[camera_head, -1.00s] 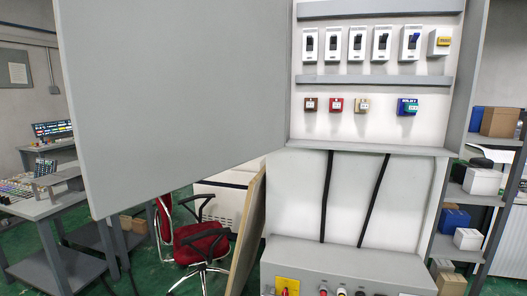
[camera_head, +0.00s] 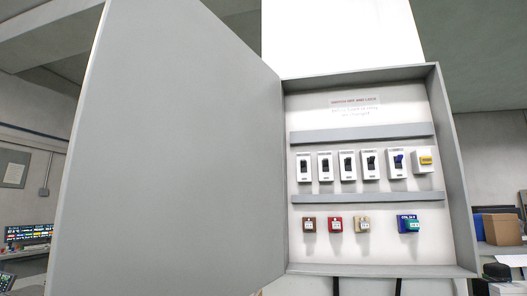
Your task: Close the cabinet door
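The grey cabinet door (camera_head: 175,150) stands wide open to the left of the cabinet (camera_head: 453,170). It is hinged along the cabinet's left edge. Inside the cabinet are a row of white breaker switches (camera_head: 347,165), a yellow-marked unit (camera_head: 425,160), and a lower row of small brown, red, tan and blue blocks (camera_head: 335,225). A label with red text (camera_head: 355,100) is at the top of the back panel. Neither of my grippers shows in the view.
A shelf with cardboard and blue boxes (camera_head: 499,228) stands to the right of the cabinet. A desk with a lit monitor (camera_head: 28,233) is at the lower left, behind the door. A wall and ceiling fill the background.

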